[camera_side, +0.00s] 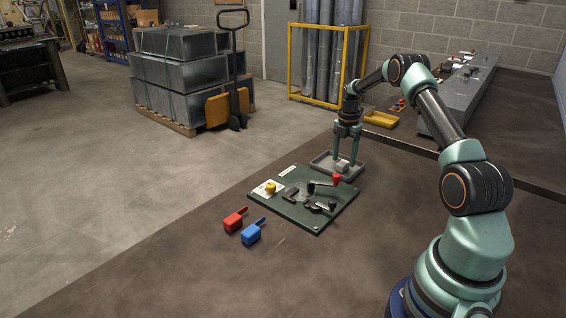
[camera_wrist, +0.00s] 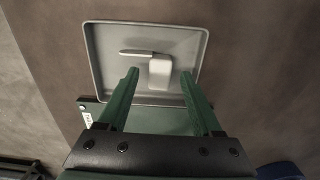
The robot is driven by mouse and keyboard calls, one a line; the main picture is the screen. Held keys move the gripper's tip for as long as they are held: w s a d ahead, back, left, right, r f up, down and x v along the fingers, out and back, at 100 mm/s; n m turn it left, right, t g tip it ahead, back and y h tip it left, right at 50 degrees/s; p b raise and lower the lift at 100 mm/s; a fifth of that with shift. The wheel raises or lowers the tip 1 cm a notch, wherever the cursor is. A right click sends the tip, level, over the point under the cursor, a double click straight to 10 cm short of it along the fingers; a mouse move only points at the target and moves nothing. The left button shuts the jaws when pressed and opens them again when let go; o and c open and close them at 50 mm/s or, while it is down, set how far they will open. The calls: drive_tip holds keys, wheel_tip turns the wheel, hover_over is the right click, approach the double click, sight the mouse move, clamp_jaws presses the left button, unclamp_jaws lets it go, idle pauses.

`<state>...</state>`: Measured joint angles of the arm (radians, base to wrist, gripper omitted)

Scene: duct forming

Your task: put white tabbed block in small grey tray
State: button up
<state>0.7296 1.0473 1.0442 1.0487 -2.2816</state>
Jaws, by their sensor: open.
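The white tabbed block (camera_wrist: 160,72) lies inside the small grey tray (camera_wrist: 103,52), its thin tab pointing left in the wrist view. In the side view the tray (camera_side: 322,164) sits just behind the green board, and I cannot make out the block there. My gripper (camera_wrist: 160,76) is open, with one finger on each side of the block in the wrist view and nothing held. In the side view my gripper (camera_side: 345,164) points straight down over the tray. I cannot tell whether the fingertips touch the block or the tray floor.
A green board (camera_side: 312,222) with black fittings, a red knob (camera_side: 337,178) and a yellow knob (camera_side: 270,187) lies in front of the tray. A red tabbed block (camera_side: 233,221) and a blue one (camera_side: 251,234) lie nearer. A yellow tray (camera_side: 381,119) stands behind.

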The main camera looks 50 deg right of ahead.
sight(343, 162)
wheel_tip(343, 162, up, 11)
drive_tip(key=w+a+r+m+t, duration=0.1)
drive_tip(key=w+a+r+m, duration=0.15)
drive_tip(key=a+r, duration=0.5)
drive_tip(key=s+a+r+m+t+h, duration=0.1)
drive_tip(key=s+a+r+m, duration=0.15)
drive_tip(key=a, duration=0.45)
drive_tip(key=s+a+r+m+t, duration=0.1)
drive_tip(key=a+r+m, duration=0.25)
drive_tip(key=a, duration=0.35)
drive_tip(key=s+a+f+m+t+y, duration=0.1)
drive_tip(key=s+a+f+m+t, duration=0.1)
drive_tip(key=s+a+m, duration=0.7)
drive_tip(key=s+a, duration=0.2)
drive_tip(key=a, duration=0.4)
drive_tip(key=shift+s+f+t, duration=0.2)
drive_tip(key=shift+s+t, duration=0.05)
drive_tip(key=shift+t, duration=0.05)
